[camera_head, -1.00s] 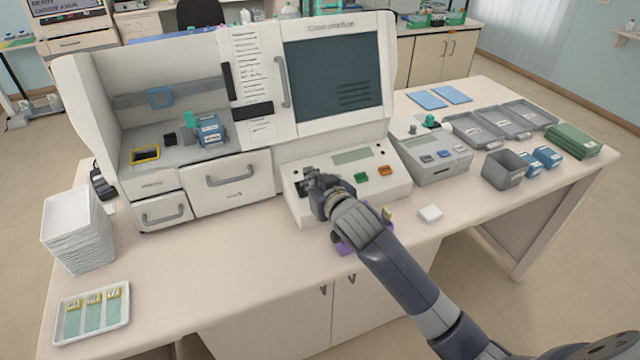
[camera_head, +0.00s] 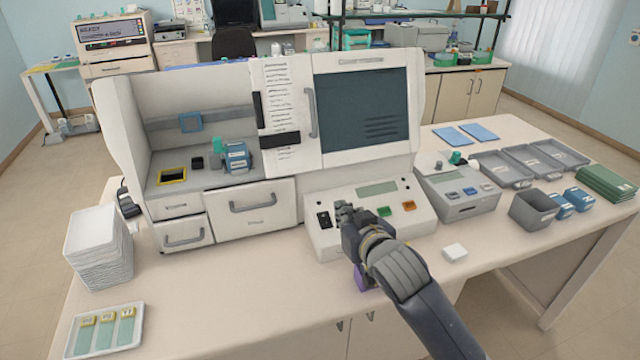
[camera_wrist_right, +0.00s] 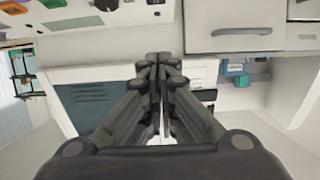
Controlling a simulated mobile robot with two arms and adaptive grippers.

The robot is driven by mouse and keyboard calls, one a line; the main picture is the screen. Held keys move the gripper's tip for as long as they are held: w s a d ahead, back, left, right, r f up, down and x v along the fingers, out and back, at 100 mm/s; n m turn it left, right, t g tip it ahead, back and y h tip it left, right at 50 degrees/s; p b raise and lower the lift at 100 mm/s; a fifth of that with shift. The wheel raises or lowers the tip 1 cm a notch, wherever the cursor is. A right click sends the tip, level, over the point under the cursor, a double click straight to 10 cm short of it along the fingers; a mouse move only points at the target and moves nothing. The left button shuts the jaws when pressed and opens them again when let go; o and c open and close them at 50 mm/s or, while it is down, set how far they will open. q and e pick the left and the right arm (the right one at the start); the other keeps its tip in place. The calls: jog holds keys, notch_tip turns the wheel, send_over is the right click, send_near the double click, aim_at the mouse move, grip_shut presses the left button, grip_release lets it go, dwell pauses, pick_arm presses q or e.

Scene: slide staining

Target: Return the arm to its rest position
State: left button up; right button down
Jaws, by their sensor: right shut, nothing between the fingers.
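My right arm comes in from the lower right of the head view. Its gripper (camera_head: 345,210) is over the front panel of the staining machine (camera_head: 320,240), beside a dark switch (camera_head: 323,219) and left of the green button (camera_head: 384,211). The gripper is shut and empty. In the right wrist view its fingers (camera_wrist_right: 158,62) meet in the middle, with the machine's drawers and window around them. A purple item (camera_head: 361,279) is partly hidden below the gripper. My left arm is not in view.
A slide tray (camera_head: 138,343) and a stack of white trays (camera_head: 97,270) stand at the left. A small white block (camera_head: 454,252) lies right of my arm. A grey control box (camera_head: 455,190), grey bin (camera_head: 534,212) and blue boxes stand further right.

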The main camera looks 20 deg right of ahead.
jog(key=s+f+g, duration=0.4)
jog(key=s+f, duration=0.3)
jog(key=s, duration=0.4)
jog(key=s+f+n+g, duration=0.1)
jog(key=s+f+g, duration=0.2)
jog(key=s+f, duration=0.55)
jog(key=s+f+g, duration=0.4)
jog(key=s+f, duration=0.1)
jog(key=s, duration=0.7)
jog(key=s+f+g+b, duration=0.1)
jog(key=s+f+b, duration=0.1)
jog(key=f, duration=1.4)
jog(key=s+f+b, duration=0.1)
jog(key=f+b, duration=0.1)
jog(key=f, duration=1.3)
pick_arm(q)
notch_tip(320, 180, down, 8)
jog(key=b, duration=0.4)
pick_arm(e)
jog(key=s+d+f+n+g, duration=0.1)
jog(key=s+d+f, duration=0.1)
jog(key=s+f, duration=1.4)
notch_tip(320, 180, down, 4)
jog(key=shift+s+d+r+h, duration=0.15)
jog(key=shift+s+r+h, duration=0.15)
jog(key=shift+s, duration=0.1)
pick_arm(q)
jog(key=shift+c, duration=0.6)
